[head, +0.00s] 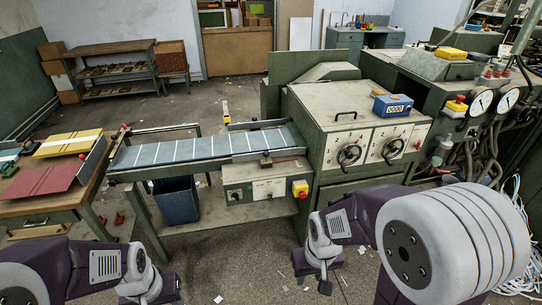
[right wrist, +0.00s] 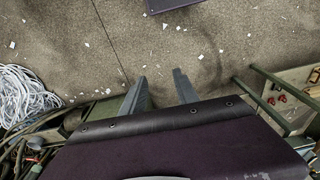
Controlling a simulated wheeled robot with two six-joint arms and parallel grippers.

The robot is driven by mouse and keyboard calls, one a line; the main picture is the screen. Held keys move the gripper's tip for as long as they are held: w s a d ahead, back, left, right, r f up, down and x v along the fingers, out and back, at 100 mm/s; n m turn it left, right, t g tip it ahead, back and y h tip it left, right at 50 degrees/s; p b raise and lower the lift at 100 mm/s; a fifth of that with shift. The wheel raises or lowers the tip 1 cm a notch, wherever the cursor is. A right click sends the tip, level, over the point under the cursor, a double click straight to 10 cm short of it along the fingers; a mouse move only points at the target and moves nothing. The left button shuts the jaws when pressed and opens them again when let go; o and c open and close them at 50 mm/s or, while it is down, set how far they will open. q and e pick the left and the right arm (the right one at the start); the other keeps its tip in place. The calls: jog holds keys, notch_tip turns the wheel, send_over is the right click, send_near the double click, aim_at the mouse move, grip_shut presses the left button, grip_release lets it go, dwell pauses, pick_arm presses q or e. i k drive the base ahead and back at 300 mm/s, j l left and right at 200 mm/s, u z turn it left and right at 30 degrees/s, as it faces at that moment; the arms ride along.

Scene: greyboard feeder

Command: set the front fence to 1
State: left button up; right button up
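The feed table (head: 185,152) is a blue-grey bed with white cross lines, in the middle left of the head view. A short grey fence (head: 275,155) lies along its near edge at the right end, with a dark clamp (head: 266,162) on it. Any scale numbers are too small to read. My right gripper (head: 325,286) hangs low in front of the machine, clear of the fence. The right wrist view shows its two fingers (right wrist: 160,74) apart with only floor between them. My left gripper (head: 150,299) is at the bottom edge, partly cut off.
A control box (head: 265,183) with a red-and-yellow stop button (head: 300,189) hangs below the feed table. The green machine (head: 350,130) with two handwheels stands right. A side table (head: 45,185) with red and yellow boards stands left. The floor in front is mostly clear.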

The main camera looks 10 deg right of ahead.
aim_at(271, 157)
jog(key=i+l, duration=0.15)
jog(key=i, duration=0.5)
jog(key=i+l, duration=0.1)
jog(key=i, duration=0.55)
jog(key=i+l, duration=0.15)
jog(key=i, duration=0.5)
jog(key=z, duration=0.05)
